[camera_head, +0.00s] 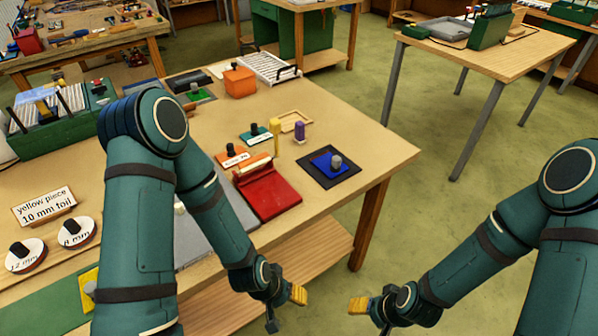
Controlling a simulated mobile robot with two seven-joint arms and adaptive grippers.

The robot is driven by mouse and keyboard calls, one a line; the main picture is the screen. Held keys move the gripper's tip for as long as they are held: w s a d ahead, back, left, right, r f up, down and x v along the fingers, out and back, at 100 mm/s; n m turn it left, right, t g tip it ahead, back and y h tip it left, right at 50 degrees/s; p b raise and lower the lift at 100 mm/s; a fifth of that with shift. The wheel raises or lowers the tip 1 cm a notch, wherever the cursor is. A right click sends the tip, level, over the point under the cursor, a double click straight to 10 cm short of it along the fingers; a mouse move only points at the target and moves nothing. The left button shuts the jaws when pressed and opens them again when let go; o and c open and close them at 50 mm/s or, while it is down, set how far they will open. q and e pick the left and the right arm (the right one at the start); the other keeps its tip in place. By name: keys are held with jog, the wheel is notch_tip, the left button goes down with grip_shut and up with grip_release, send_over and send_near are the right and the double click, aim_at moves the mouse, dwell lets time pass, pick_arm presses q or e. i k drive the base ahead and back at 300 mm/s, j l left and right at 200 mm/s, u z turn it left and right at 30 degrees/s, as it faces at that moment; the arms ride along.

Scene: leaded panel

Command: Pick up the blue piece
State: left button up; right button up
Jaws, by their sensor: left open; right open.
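The blue piece (322,160) has a grey knob on top. It lies on a dark square mat (345,176) near the right edge of the workbench (375,140). My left gripper (285,309) is open and empty, in front of the bench and below its top, well short of the blue piece. My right gripper (371,316) is open and empty, out over the floor to the right of the left one. Neither gripper touches anything.
A sign (44,206) reads "yellow piece 10 mm foil". The bench right of the mat is clear.

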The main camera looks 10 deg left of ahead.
aim_at(329, 159)
jog(key=k+j+u, duration=0.1)
jog(key=l+u, duration=0.1)
jog(key=u, duration=1.2)
jog(key=l+u, duration=0.45)
jog(key=k+l+u, duration=0.1)
jog(key=l+u, duration=0.3)
jog(key=k+l+u, duration=0.15)
jog(key=l, duration=0.2)
jog(key=k+l+u, duration=0.1)
jog(key=l, duration=0.2)
jog(key=k+l+u, duration=0.15)
jog(key=l, duration=0.2)
